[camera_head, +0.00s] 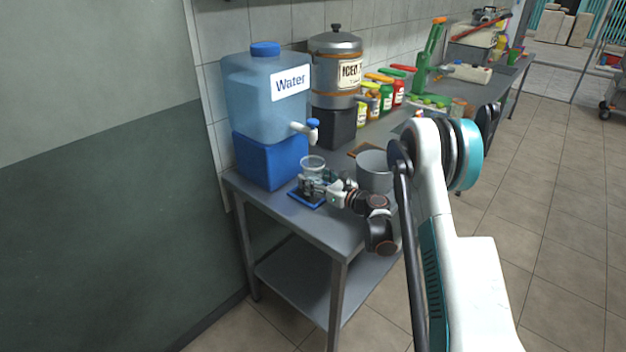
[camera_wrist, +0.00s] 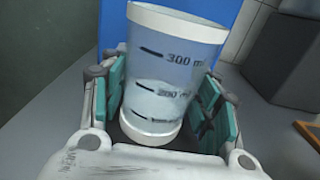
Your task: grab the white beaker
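The white beaker (camera_wrist: 172,75) is a clear, tapered cup with a white rim, a white base and dark volume marks. In the wrist view it fills the space between the teal finger pads of my gripper (camera_wrist: 168,100), and the pads appear to press on both its sides. In the head view the beaker (camera_head: 313,166) shows above my gripper (camera_head: 312,184), at the front left of the metal table. Its lower part is hidden there by the fingers, so I cannot tell whether its base touches anything.
A blue mat (camera_head: 300,199) lies under my gripper. The blue water dispenser (camera_head: 262,105) stands just behind, its tap (camera_head: 306,129) above the beaker. A grey pot (camera_head: 374,172) is close on the right. The iced tea urn (camera_head: 334,85) and several jars stand farther back.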

